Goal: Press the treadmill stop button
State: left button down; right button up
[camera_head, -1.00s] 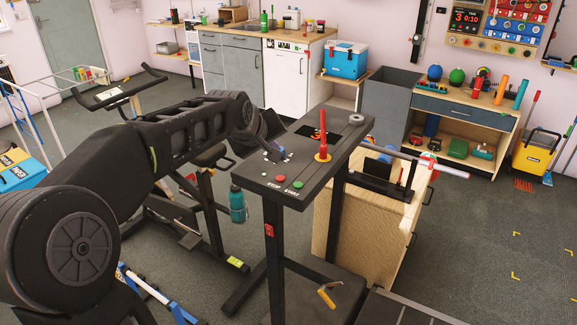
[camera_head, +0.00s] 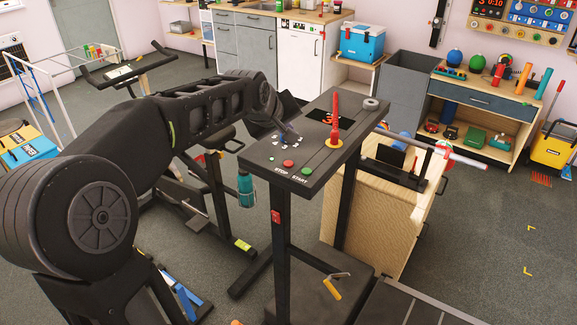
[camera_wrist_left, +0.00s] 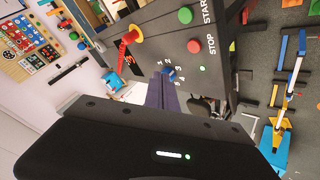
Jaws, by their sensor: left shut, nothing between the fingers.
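The treadmill console (camera_head: 262,160) is a dark slanted panel on posts. Its red stop button (camera_head: 288,164), labelled STOP, is at the near edge, left of the green start button (camera_head: 306,170). The wrist view shows the red stop button (camera_wrist_left: 194,46) clear of the fingers, with the green start button (camera_wrist_left: 186,15) above it. My left gripper (camera_head: 292,136) is over the console, beyond the stop button. In the wrist view its shut, empty fingers (camera_wrist_left: 165,80) point at a numbered blue dial (camera_wrist_left: 169,72); contact is unclear. My right gripper is not in view.
A red lever (camera_head: 335,115) on a yellow base stands on the console, with a grey ring (camera_head: 371,104) beyond it. An exercise bike (camera_head: 128,75) stands behind my left arm. A wooden box (camera_head: 385,220) is right of the console. Open floor lies at the right.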

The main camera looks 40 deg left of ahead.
pick_arm(q)
jog(key=b, duration=0.3)
send_over(287, 165)
notch_tip(287, 165, down, 5)
jog(key=shift+f, duration=0.15)
jog(key=shift+f+b, duration=0.65)
jog(key=shift+f, duration=0.1)
dwell(1.2)
jog(key=shift+f+b, duration=0.4)
jog(key=shift+b, duration=0.15)
jog(key=shift+f+b, duration=0.4)
dwell(0.5)
jog(key=shift+r, duration=0.1)
jog(key=shift+r+p, duration=0.45)
jog(key=shift+r, duration=0.3)
